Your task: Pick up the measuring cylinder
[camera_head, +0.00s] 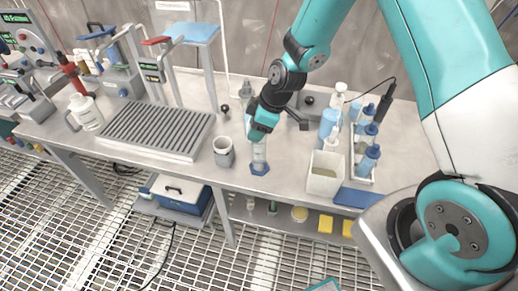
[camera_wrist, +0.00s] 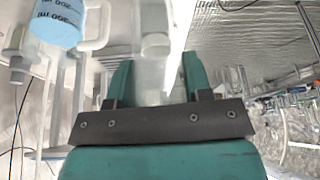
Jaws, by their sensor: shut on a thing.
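The measuring cylinder (camera_head: 260,155) is clear with a blue hexagonal base, upright near the front edge of the bench. My gripper (camera_head: 262,127) is shut on its upper part from above. I cannot tell whether its base touches the bench. In the wrist view, the clear cylinder (camera_wrist: 153,68) shows between the two teal fingers of my gripper (camera_wrist: 157,80). My gripper hides part of the cylinder in the head view.
A grey cup (camera_head: 223,153) stands close to the left of the cylinder, beside a ribbed grey tray (camera_head: 156,129). A white square container (camera_head: 325,173) and a rack with blue-capped bottles (camera_head: 367,150) stand to the right. A white jug (camera_head: 85,112) is at far left.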

